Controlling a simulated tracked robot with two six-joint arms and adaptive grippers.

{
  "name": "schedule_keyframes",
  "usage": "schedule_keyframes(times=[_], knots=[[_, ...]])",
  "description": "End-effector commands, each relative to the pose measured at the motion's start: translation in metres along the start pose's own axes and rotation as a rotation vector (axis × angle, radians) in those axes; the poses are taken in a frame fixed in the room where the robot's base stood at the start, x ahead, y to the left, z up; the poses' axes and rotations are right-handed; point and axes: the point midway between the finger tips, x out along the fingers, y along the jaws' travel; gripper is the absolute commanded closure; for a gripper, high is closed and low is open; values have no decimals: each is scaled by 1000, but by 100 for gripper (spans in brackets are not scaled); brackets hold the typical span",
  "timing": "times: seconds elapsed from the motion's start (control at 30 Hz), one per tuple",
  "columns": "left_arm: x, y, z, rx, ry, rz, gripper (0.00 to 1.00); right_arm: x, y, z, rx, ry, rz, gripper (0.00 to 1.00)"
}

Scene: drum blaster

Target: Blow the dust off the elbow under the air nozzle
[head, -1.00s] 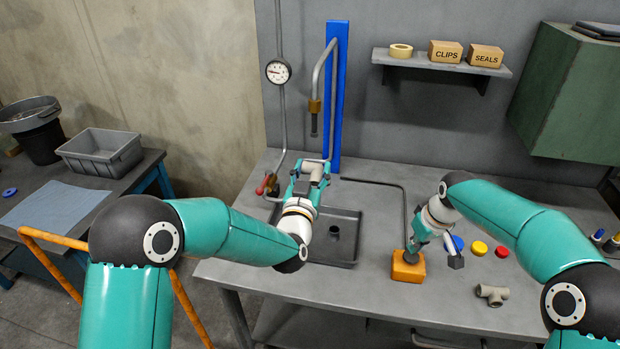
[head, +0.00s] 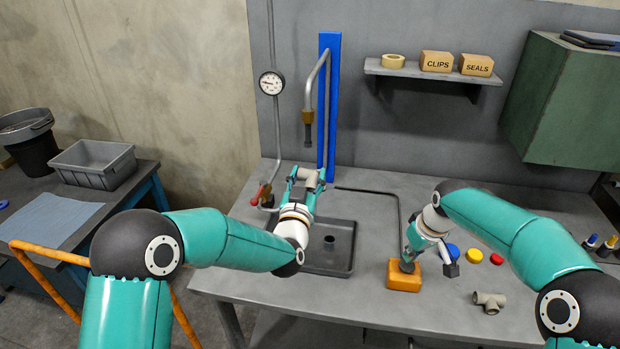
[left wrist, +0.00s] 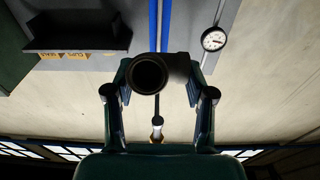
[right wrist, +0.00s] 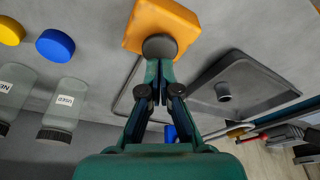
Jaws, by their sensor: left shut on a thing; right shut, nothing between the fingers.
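The elbow (head: 309,177) is a tan-grey pipe piece. My left gripper (head: 307,182) is shut on it and holds it above the back of the grey tray. The brass-collared air nozzle (head: 308,128) points down above the elbow, with a gap between them. In the left wrist view the elbow (left wrist: 165,72) is dark, one round opening facing the camera; dust cannot be made out. My right gripper (head: 407,258) is shut and empty, its tips at the dark round button on the orange block (head: 403,280). The right wrist view shows the tips against this button (right wrist: 160,46).
The tray (head: 345,235) has a drain stub. A tee fitting (head: 489,301) and blue, yellow and red caps (head: 475,256) lie at right. A gauge (head: 271,83) and red-handled valve (head: 258,194) are at left. A grey bin (head: 95,165) stands on the side table.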

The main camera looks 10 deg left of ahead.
Motion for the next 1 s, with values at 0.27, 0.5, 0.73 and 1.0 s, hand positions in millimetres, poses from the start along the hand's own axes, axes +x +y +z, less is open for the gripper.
schedule_keyframes(times=[0.27,0.5,0.73,1.0], knots=[[0,0,-1,0,3,-1,89,6,0,2,0,-1,0,100],[0,0,-1,0,3,-1,89,11,0,3,0,-1,0,100],[0,0,-1,0,3,-1,89,15,0,4,0,-2,0,100],[0,0,-1,0,3,-1,89,21,0,5,0,-2,0,100]])
